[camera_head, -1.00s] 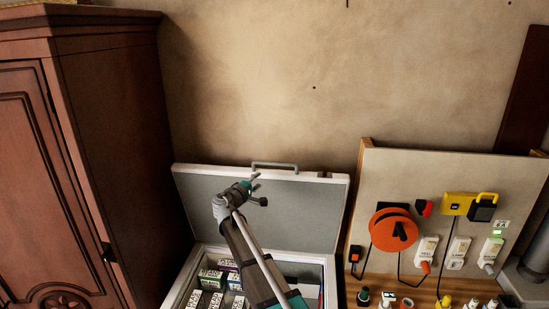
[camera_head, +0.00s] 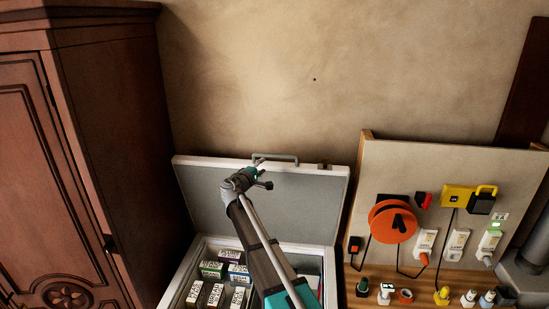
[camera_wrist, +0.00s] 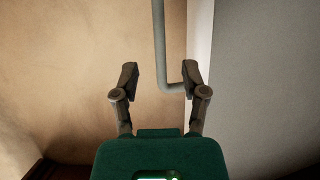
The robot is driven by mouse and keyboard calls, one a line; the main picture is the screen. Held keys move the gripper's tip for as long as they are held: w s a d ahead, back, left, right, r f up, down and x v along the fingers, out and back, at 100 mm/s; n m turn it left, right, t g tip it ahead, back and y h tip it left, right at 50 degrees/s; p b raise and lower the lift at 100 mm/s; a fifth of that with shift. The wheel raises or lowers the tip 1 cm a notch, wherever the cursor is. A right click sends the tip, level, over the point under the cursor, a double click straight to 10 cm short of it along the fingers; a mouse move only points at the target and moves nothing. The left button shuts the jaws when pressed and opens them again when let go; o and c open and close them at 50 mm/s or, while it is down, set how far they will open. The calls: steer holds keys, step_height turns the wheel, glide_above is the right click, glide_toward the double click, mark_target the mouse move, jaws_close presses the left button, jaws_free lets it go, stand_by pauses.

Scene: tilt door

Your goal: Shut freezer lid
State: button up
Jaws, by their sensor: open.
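The freezer lid (camera_head: 215,195) stands raised, a grey inner panel with a white rim, above the open freezer (camera_head: 195,262). Its grey bar handle (camera_head: 283,155) is on the lid's top edge. My gripper (camera_head: 265,173) is open in front of the lid's upper part, just below the handle in the head view. In the wrist view my gripper (camera_wrist: 159,75) has its two fingers apart, with the handle (camera_wrist: 158,35) showing between and beyond them. The lid (camera_wrist: 265,80) fills the right side there. Contact with the handle cannot be told.
Several labelled boxes (camera_head: 213,268) lie inside the freezer. A dark wooden wardrobe (camera_head: 120,130) stands close on the left. On the right is a board (camera_head: 385,170) with an orange cable reel (camera_head: 391,222) and plugs, above a wooden shelf holding small items. Bare wall lies behind.

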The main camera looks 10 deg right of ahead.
mark_target(274, 156)
steer(key=x, duration=0.9)
steer(key=shift+w+d, duration=0.25)
steer(key=shift+w, duration=0.05)
jaws_close()
